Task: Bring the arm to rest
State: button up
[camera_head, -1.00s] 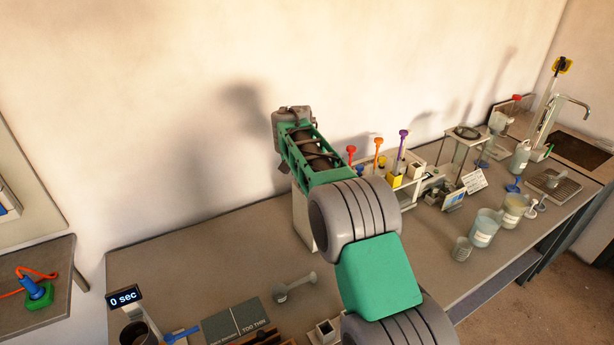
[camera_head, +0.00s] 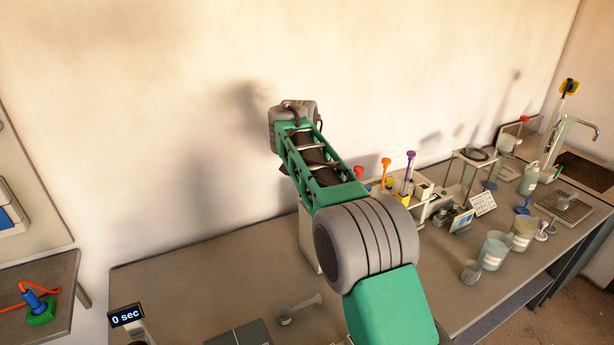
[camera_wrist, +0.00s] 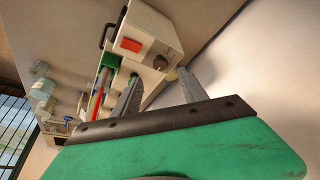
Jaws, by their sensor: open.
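My arm, green and grey, rises across the middle of the head view, above the bench and in front of the wall. My gripper's fingers are hidden there behind my arm. In the wrist view my gripper (camera_wrist: 160,92) is open, its two grey fingers apart with nothing held between them. Beyond the fingers stands a white device (camera_wrist: 143,42) with a red switch and a dark knob. The fingers overlap it in the picture; I cannot tell the exact gap.
The bench (camera_head: 210,285) carries a rack with red, orange and purple-topped tools (camera_head: 408,165), beakers (camera_head: 494,250), a stand (camera_head: 470,165) and a small flask (camera_head: 297,309). A sink (camera_head: 585,170) is at the far right. A timer display (camera_head: 126,316) reads 0 sec. The bench's left part is mostly clear.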

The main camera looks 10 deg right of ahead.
jog(key=s+d+r+n, duration=0.2)
jog(key=s+d+r, duration=0.15)
jog(key=s, duration=0.55)
jog(key=s+a+f+n+y, duration=0.1)
jog(key=s+f, duration=0.3)
jog(key=s, duration=0.9)
jog(key=s+a+f+n+y, duration=0.1)
jog(key=s+f, duration=0.3)
jog(key=s, duration=0.9)
jog(key=shift+s+n, duration=0.15)
jog(key=shift+n, duration=0.75)
jog(key=shift+d+f, duration=0.1)
jog(key=shift+c, duration=0.2)
